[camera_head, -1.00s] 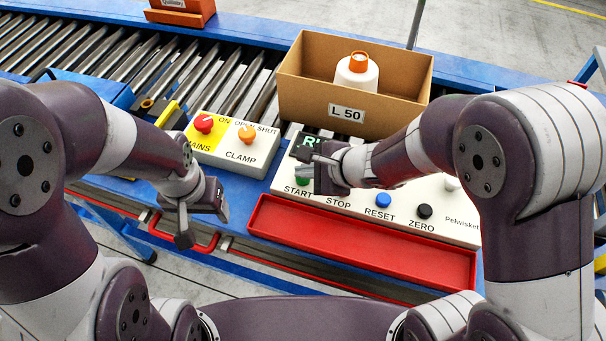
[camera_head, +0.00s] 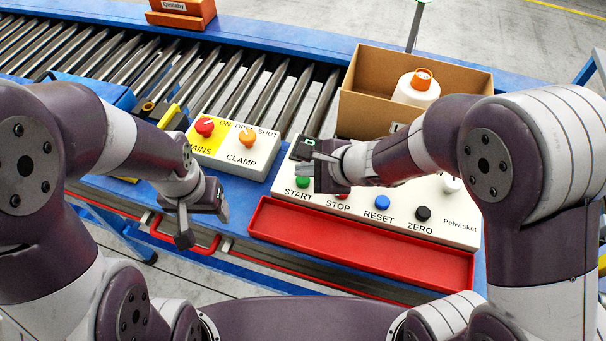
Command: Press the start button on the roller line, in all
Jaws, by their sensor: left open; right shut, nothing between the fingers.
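The green start button (camera_head: 302,182) sits above the word START on the white control panel (camera_head: 452,210). My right gripper (camera_head: 300,160) is shut and empty, its fingers over the panel just above the start button in the picture. I cannot tell whether it touches the panel. The red stop button is mostly hidden below my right gripper. The roller line (camera_head: 225,72) runs behind the panel, with a cardboard box (camera_head: 372,112) on it holding a white bottle with an orange cap (camera_head: 419,90). My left gripper (camera_head: 202,222) is open and empty, in front of the clamp box.
Blue reset (camera_head: 382,201) and black zero (camera_head: 423,213) buttons are close by on the panel. The clamp box (camera_head: 246,165) carries a red mains knob (camera_head: 205,126) and an orange clamp knob (camera_head: 247,138). An empty red tray (camera_head: 360,257) lies in front.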

